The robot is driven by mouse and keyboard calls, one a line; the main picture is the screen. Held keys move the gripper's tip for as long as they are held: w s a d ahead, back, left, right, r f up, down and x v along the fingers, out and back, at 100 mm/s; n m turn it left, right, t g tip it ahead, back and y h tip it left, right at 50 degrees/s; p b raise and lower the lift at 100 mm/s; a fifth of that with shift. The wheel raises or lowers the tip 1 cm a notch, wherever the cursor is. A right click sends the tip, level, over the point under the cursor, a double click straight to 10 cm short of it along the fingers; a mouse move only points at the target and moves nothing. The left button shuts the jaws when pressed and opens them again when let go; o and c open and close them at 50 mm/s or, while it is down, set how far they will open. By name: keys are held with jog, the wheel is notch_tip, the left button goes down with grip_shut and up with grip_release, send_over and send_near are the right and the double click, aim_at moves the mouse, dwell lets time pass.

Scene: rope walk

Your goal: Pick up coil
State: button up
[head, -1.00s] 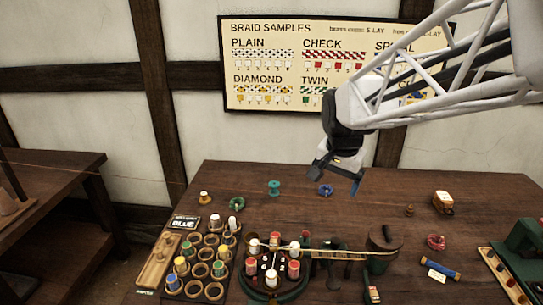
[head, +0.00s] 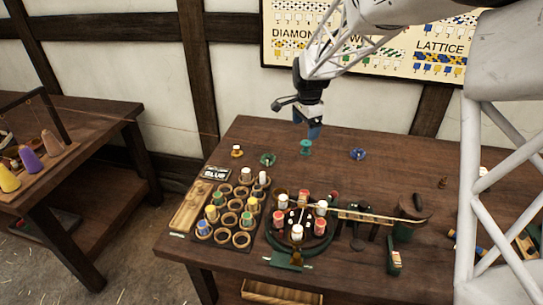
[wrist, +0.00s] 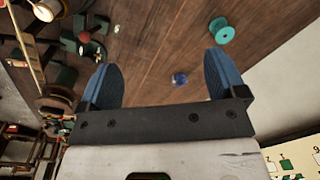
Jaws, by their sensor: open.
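A small blue coil (head: 358,154) lies near the back of the dark wooden table. In the wrist view the blue coil (wrist: 180,79) shows between my open fingers, below and apart from them. A green coil (head: 268,159) lies farther left on the table. The task does not say which coil is meant. My gripper (head: 313,132) is open and empty, with blue fingers pointing down above the table's back edge. It also shows in the wrist view (wrist: 160,72).
A teal spool (head: 306,147) stands near my gripper; the wrist view shows it too (wrist: 222,32). A bobbin rack (head: 192,204) and a round braiding stand (head: 321,247) fill the front. Bare table (head: 400,172) lies right of the blue coil.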

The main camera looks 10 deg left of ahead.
aim_at(267, 157)
jog(key=w+a+f+m, duration=0.1)
jog(key=w+a+f, duration=0.2)
jog(key=a+f, duration=0.1)
jog(key=w+a+f+m, duration=0.1)
jog(key=w+a+f, duration=0.2)
jog(key=a+f, duration=0.2)
jog(key=w+a+f+m, duration=0.1)
jog(key=w+a+f, duration=0.2)
jog(key=a+f, duration=0.2)
jog(key=shift+a+f+m+g, duration=0.25)
jog(key=shift+a+m+g, duration=0.05)
jog(key=shift+a, duration=0.15)
jog(key=shift+f, duration=1.25)
jog(key=shift+s+f, duration=0.1)
jog(key=shift+f, duration=2.5)
jog(key=c, duration=1)
